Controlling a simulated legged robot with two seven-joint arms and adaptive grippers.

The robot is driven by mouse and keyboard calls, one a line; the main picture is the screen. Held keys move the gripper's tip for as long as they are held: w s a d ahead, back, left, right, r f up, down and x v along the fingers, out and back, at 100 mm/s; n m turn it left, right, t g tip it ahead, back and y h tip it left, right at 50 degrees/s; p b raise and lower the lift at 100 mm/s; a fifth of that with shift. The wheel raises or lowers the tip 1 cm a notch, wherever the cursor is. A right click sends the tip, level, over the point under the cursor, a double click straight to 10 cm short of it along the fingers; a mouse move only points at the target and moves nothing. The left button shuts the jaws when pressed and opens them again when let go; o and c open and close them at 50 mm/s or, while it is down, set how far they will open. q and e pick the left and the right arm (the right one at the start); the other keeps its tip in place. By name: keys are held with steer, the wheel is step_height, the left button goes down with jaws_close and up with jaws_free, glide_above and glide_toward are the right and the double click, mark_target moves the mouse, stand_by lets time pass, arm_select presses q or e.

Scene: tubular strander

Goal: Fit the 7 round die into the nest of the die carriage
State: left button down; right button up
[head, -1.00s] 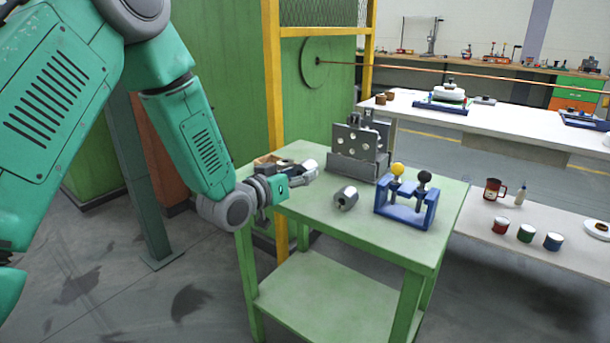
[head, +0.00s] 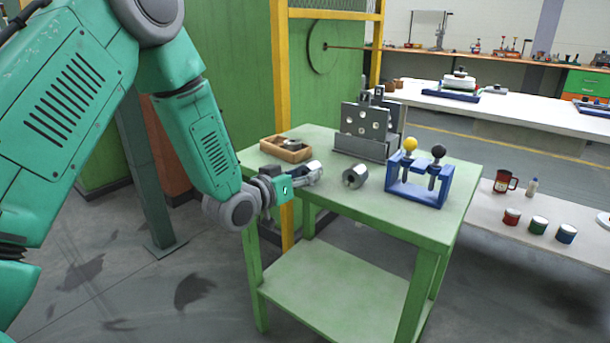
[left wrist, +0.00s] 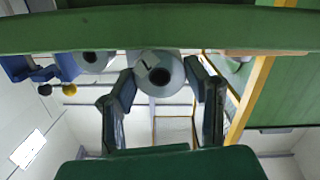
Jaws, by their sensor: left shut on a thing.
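My left gripper (head: 312,174) is shut on a round steel die (left wrist: 163,72) with a dark centre hole. In the left wrist view the die's face sits between the two fingers, with a small dark mark I cannot read for certain. A second steel die (head: 354,176) lies on its side on the green table, just right of the gripper; it also shows in the left wrist view (left wrist: 93,62). The grey die carriage (head: 364,146), an upright plate with several holes on a block, stands at the table's back. Its nest cannot be made out. My right gripper is out of view.
A wooden tray (head: 274,151) with grey parts in it stands behind the gripper. A blue rack (head: 421,193) with a yellow-knobbed and a black-knobbed piece stands at the right. The green table (head: 330,202) has free room along its front. Yellow posts (head: 280,70) rise behind.

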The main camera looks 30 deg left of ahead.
arm_select(q)
steer(key=shift+a+f, duration=0.1)
steer(key=shift+a, duration=0.55)
steer(key=c, duration=0.8)
jaws_free()
steer(key=shift+d, duration=0.65)
steer(key=s, duration=0.4)
steer(key=s+r, duration=0.1)
steer(key=s, duration=0.3)
steer(key=s+a, duration=0.1)
steer(key=s, duration=0.3)
steer(key=shift+r, duration=0.3)
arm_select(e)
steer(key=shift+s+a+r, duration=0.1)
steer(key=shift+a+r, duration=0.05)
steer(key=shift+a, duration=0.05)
arm_select(q)
steer(key=shift+w+a, duration=0.1)
steer(key=shift+a, duration=0.1)
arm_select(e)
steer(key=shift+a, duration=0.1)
arm_select(q)
steer(key=shift+d, duration=0.15)
